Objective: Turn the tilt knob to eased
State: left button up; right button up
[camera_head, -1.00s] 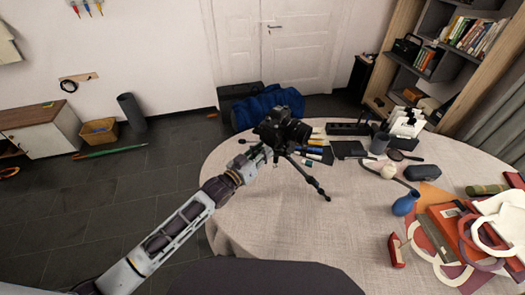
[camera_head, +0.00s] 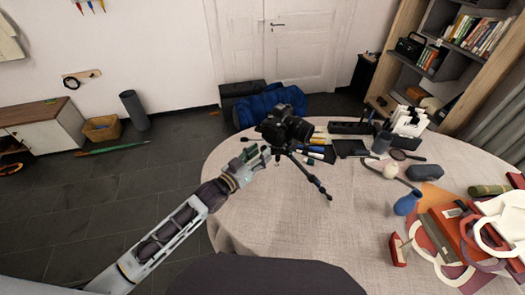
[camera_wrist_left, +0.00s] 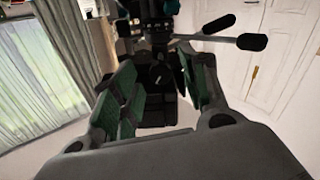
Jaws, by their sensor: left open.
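A black camera (camera_head: 285,126) sits on a black tripod (camera_head: 313,180) at the table's left edge. My left gripper (camera_head: 258,154) is open, just left of and below the camera, beside the tripod head. In the left wrist view, the open green-padded fingers (camera_wrist_left: 160,85) point toward the dark tripod head (camera_wrist_left: 155,30), which appears beyond and between them. Two handles with black grips (camera_wrist_left: 250,42) stick out to the right there. I cannot pick out the tilt knob or read its setting. My right gripper is not in view.
The round table (camera_head: 265,215) has bare cloth at its front left. Pens and a black tray (camera_head: 352,128) lie behind the tripod. A blue bulb blower (camera_head: 407,203), books and paper rings crowd the right side. A blue bag (camera_head: 270,106) lies on the floor behind.

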pick_arm(q)
jog(key=v, duration=0.8)
jog(key=shift+s+a, duration=0.2)
jog(key=shift+s, duration=0.15)
dwell(0.5)
